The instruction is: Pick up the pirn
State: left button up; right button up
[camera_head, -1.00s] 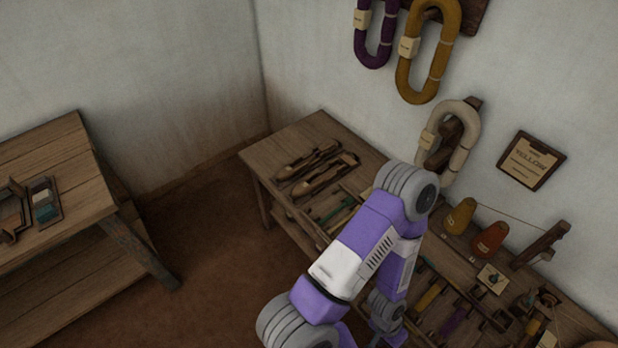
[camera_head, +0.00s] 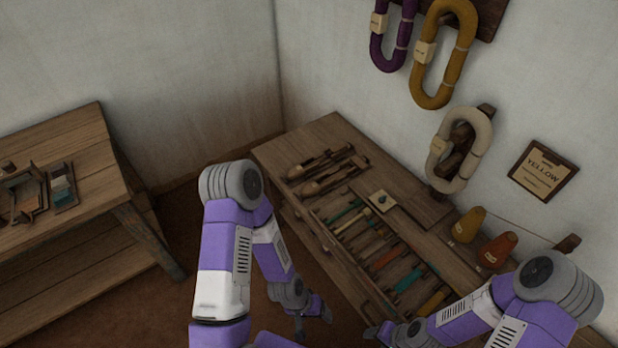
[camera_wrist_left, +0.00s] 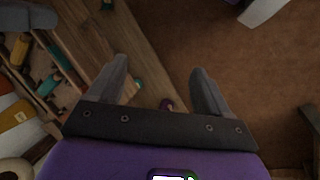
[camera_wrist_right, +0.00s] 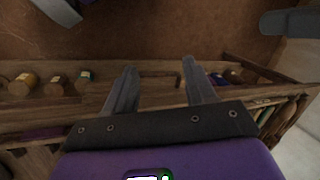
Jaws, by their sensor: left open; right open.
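Several pirns with teal, green, orange and yellow thread lie in a slotted rack on the wooden bench; an orange pirn (camera_head: 386,259), a teal pirn (camera_head: 409,279) and a yellow pirn (camera_head: 433,300) show in the head view. A yellow pirn (camera_wrist_left: 20,48) and a teal one (camera_wrist_left: 48,84) also show in the left wrist view. My left gripper (camera_head: 312,316) is open and empty, low in front of the bench; its fingers (camera_wrist_left: 162,80) point at the floor and bench edge. My right gripper (camera_wrist_right: 160,68) is open and empty near the bench front. Its arm hides the rack's right end.
Two wooden shuttles (camera_head: 330,170) lie at the bench's far left end. A yellow cone (camera_head: 467,226) and an orange cone (camera_head: 497,251) stand at the wall side, below hanging yarn hanks (camera_head: 459,150). A second table (camera_head: 80,140) stands left, with bare floor between.

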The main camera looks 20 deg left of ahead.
pick_arm(q)
jog(key=o, duration=0.3)
jog(key=shift+o, duration=0.2)
